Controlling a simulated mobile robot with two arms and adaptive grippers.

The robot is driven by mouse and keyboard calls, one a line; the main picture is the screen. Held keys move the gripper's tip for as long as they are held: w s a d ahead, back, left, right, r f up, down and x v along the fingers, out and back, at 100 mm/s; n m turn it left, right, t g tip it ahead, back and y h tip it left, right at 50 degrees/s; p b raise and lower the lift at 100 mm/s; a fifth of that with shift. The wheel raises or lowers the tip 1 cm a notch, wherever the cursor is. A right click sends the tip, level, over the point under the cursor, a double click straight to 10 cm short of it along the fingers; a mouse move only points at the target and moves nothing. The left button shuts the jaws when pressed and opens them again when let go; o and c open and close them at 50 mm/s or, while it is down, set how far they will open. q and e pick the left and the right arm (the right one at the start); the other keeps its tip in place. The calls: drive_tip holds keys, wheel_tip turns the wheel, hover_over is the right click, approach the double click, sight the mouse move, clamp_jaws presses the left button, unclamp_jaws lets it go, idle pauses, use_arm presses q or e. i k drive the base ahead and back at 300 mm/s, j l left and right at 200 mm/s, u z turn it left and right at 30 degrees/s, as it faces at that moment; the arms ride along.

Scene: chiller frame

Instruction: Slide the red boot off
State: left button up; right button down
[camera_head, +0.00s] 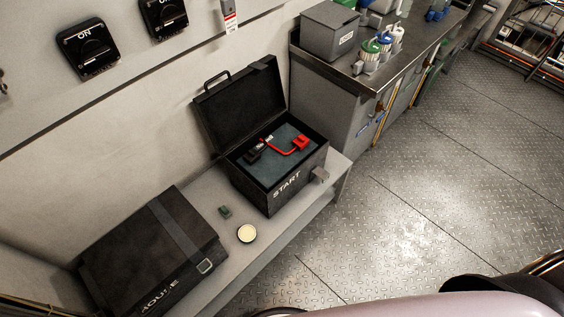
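A small red piece (301,143), which looks like the red boot, sits in the open black case marked START (285,187). It lies toward the right side of the case's blue-grey inside surface (284,160). A thin red lead runs from it to the left, toward a small black piece (254,153). The detail is too small to tell what the red piece covers or how it is fixed. Neither of my grippers shows in the head view.
The case stands on a grey bench (218,283), its lid (242,104) raised at the back. A closed black case (150,250), a round pale-topped tin (247,233) and a small green block (225,211) share the bench. A counter (400,62) stands behind right. The metal floor (440,190) is clear.

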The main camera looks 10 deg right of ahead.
sight(302, 142)
drive_tip(key=i+l+u, duration=0.25)
drive_tip(key=l, duration=0.3)
drive_tip(key=i+l+u, duration=0.15)
drive_tip(key=l+u, duration=0.15)
drive_tip(key=l, duration=0.3)
drive_tip(key=i+l+u, duration=0.1)
drive_tip(key=l+u, duration=0.15)
drive_tip(key=l, duration=0.35)
drive_tip(key=l+u, duration=0.25)
drive_tip(key=l, duration=0.35)
drive_tip(key=i, duration=0.05)
